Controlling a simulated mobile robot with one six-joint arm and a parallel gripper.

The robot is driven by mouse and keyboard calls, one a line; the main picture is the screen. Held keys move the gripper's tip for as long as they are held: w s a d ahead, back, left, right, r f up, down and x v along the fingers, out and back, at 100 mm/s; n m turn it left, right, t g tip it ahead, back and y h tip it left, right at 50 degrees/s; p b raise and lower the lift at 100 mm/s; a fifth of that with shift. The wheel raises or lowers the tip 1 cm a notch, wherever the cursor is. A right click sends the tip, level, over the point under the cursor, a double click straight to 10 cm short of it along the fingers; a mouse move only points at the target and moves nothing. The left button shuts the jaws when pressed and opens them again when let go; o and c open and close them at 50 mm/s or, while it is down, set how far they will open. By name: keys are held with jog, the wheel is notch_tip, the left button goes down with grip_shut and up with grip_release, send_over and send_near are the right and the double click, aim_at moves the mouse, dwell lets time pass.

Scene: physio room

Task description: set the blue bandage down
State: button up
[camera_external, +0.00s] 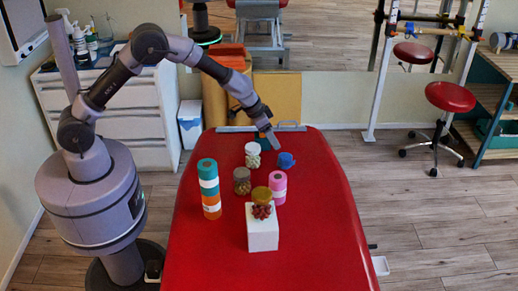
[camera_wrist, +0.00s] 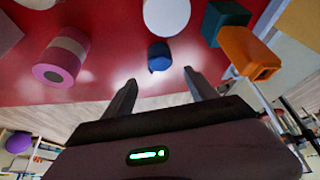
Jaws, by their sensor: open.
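The blue bandage (camera_external: 286,160) rests on the red treatment table (camera_external: 320,235), toward its far end, right of a jar with a white lid (camera_external: 252,154). In the wrist view the blue bandage (camera_wrist: 159,57) is a small dark-blue roll beyond my fingertips, centred between them. My gripper (camera_external: 273,142) is above the table, just behind and left of the bandage. In the wrist view my gripper (camera_wrist: 160,78) has its two fingers spread with nothing between them. The bandage appears apart from both fingers.
A pink roll (camera_external: 278,187), a brown-filled jar (camera_external: 242,181) and a teal-and-orange stack (camera_external: 209,188) stand nearby. The table's right side is clear.

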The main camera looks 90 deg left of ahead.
jog(key=s+d+r+m, duration=0.2)
jog(key=s+d+r, duration=0.4)
jog(key=s+r, duration=0.35)
jog(key=s+d+r+m, duration=0.2)
jog(key=s+d+r, duration=0.4)
jog(key=s+r, duration=0.4)
jog(key=s+d+r+m, duration=0.1)
jog(key=s+d+m, duration=0.1)
jog(key=s, duration=1.6)
jog(key=shift+d+r+m+t+y, duration=0.2)
jog(key=shift+m+t+y, duration=0.2)
jog(key=shift+m, duration=0.2)
